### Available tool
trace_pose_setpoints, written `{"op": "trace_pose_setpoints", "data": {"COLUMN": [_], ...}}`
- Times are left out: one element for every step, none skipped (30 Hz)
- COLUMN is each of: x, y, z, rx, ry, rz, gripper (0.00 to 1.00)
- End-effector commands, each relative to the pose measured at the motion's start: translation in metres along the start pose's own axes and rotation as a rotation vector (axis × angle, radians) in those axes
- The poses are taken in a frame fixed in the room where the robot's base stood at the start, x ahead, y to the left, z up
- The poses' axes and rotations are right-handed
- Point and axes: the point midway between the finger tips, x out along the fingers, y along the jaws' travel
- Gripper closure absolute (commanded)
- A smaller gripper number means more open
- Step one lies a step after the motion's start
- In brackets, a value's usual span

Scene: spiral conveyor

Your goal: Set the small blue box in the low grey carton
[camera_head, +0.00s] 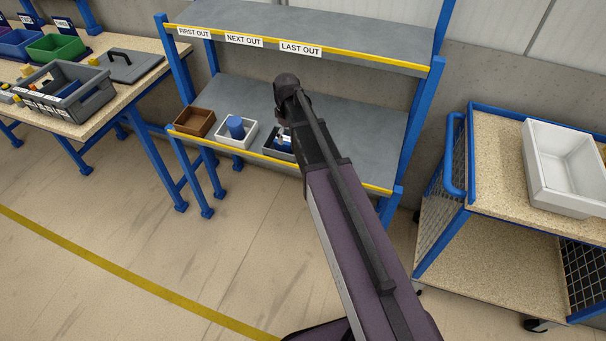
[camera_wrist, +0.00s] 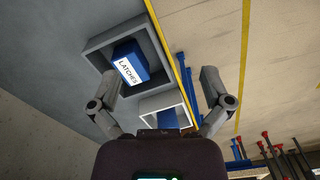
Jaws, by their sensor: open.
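The small blue box (camera_wrist: 130,62), with a white label reading LATCHES, lies within the walls of the low grey carton (camera_wrist: 95,45) in the wrist view. The carton (camera_head: 278,152) is on the lower shelf in the head view, partly hidden by my arm; a bit of the blue box (camera_head: 285,141) shows there. My gripper (camera_wrist: 160,76) is open, its fingers spread wide with nothing between them. It is apart from the box, and the left finger shows near the box's label end. In the head view my arm hides most of the gripper.
A white carton (camera_head: 223,140) holding a blue cylinder (camera_head: 236,127) stands beside the grey carton, with a brown carton (camera_head: 194,122) further left. The upper shelf (camera_head: 330,38) hangs above. A trolley with a white bin (camera_head: 540,188) stands right; a workbench (camera_head: 118,91) stands left.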

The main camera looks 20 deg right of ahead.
Motion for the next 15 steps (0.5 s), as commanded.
{"op": "trace_pose_setpoints", "data": {"x": [0.0,0.0,0.0,0.0,0.0,0.0,0.0,0.0,0.0,0.0,0.0,0.0,0.0,0.0,0.0], "y": [-0.02,-0.027,-0.037,-0.045,-0.052,-0.062,-0.069,-0.075,-0.083,-0.088,-0.093,-0.099,-0.103,-0.106,-0.109], "z": [0.026,0.036,0.05,0.06,0.07,0.083,0.092,0.1,0.111,0.118,0.125,0.132,0.137,0.141,0.146], "rx": [0.062,0.102,0.156,0.197,0.237,0.291,0.329,0.366,0.413,0.446,0.476,0.512,0.536,0.558,0.582], "ry": [0.0,0.0,0.0,0.0,0.0,0.0,0.0,0.0,-0.001,-0.001,-0.001,-0.001,-0.001,-0.001,-0.001], "rz": [0.0,-0.001,-0.001,-0.001,-0.001,-0.001,-0.001,-0.001,-0.001,-0.001,-0.002,-0.002,-0.002,-0.002,-0.002], "gripper": [0.01,0.01,0.01,0.01,0.01,0.01,0.01,0.01,0.01,0.01,0.01,0.01,0.01,0.01,0.01]}}
